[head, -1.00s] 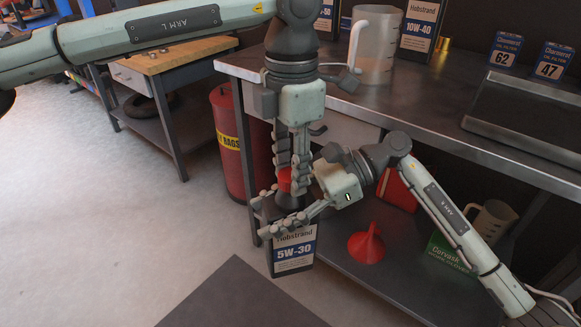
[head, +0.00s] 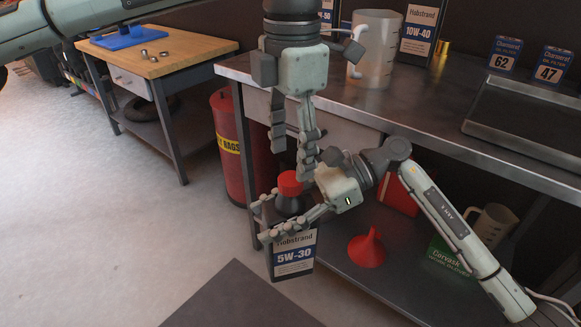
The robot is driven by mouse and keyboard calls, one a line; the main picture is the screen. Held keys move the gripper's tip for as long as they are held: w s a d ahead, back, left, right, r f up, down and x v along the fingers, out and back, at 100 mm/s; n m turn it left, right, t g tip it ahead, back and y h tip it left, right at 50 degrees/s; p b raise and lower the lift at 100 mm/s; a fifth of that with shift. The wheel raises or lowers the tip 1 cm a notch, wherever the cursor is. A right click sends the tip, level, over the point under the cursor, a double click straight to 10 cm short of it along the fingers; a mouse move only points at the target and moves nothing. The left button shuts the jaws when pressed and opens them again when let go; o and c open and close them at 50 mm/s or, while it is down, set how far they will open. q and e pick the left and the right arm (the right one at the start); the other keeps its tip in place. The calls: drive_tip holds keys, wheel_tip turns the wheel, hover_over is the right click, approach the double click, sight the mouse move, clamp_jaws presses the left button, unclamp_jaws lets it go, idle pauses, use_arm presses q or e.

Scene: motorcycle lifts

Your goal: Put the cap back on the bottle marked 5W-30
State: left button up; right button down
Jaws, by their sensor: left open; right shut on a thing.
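The bottle marked 5W-30 (head: 294,256) is upright in front of the workbench, with a white and blue label. My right gripper (head: 262,219) is shut on the bottle, its fingers around the dark upper part. The red cap (head: 289,183) sits on top of the bottle and looks upright; whether it is screwed down I cannot tell. My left gripper (head: 293,164) is open and empty, pointing down just above the cap. The cap's right edge is close to a left fingertip in the picture.
The steel workbench (head: 440,140) holds a clear jug (head: 374,50), a 10W-40 bottle (head: 417,32), filter boxes (head: 551,65) and a tray. A red funnel (head: 367,248) stands on the lower shelf. A red rags bin (head: 228,145) is behind left. Floor at left is clear.

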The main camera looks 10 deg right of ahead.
use_arm(q)
wheel_tip(320, 180, up, 7)
drive_tip(key=shift+r, duration=0.2)
idle(0.6)
